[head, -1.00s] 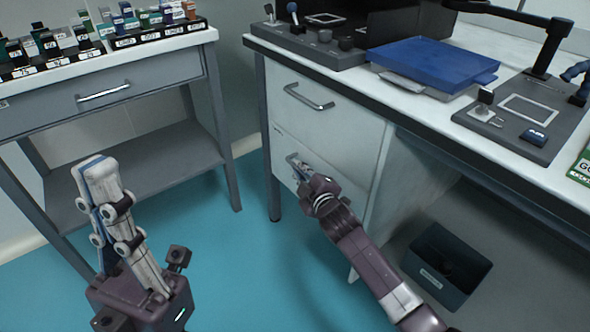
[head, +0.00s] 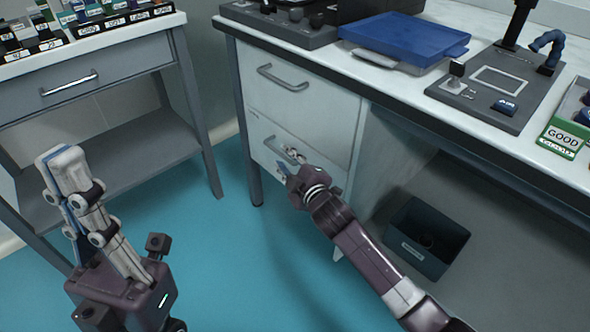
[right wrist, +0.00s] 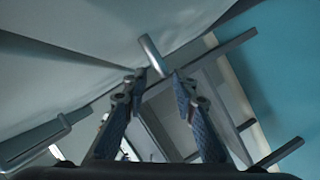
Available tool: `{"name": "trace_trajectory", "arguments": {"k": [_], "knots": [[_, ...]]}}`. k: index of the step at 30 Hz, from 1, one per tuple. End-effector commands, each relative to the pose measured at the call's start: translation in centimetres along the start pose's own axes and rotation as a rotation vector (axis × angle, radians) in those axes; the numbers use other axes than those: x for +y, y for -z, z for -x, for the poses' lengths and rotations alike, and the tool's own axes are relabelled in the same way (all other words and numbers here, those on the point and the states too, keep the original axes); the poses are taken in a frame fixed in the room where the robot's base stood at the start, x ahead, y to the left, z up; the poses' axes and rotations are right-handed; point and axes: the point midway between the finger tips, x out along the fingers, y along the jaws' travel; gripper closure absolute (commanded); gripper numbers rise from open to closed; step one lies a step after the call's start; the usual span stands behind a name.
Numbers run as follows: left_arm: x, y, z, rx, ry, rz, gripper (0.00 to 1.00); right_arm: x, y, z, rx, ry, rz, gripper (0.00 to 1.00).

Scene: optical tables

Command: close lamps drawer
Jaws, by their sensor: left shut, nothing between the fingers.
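The grey-white drawer unit under the right table has an upper drawer (head: 302,107) with a bar handle (head: 283,79) and a lower drawer (head: 262,148). I cannot read which is the lamps drawer; both fronts look nearly flush. My right gripper (head: 289,162) is at the lower drawer's front and partly hides its handle. In the right wrist view its fingers (right wrist: 156,78) are apart, with a metal bar handle (right wrist: 153,54) just at the gap between the tips. My left gripper (head: 62,160) is shut and empty, pointing up at the left, away from the drawers.
A side table (head: 122,57) with a drawer handle (head: 69,84) and boxed samples stands at the left. A dark bin (head: 428,238) is under the right table. A blue tray (head: 405,36) lies on top. The blue floor (head: 235,265) between is clear.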

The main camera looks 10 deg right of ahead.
Motion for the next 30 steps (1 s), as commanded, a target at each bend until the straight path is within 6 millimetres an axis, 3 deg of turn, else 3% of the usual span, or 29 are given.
{"name": "trace_trajectory", "arguments": {"k": [6,12,30], "knots": [[0.0,0.0,0.0,-0.001,0.0,0.0,1.0,0.0,-0.1,4.0,-0.001,0.0,0.001,0.74],[0.0,0.0,0.0,-0.001,0.0,0.0,1.0,0.0,-0.1,6.3,-0.001,-0.001,0.002,0.74],[0.0,0.0,0.0,-0.002,0.0,0.001,1.0,0.1,-0.1,7.0,-0.001,-0.001,0.001,0.74]]}}
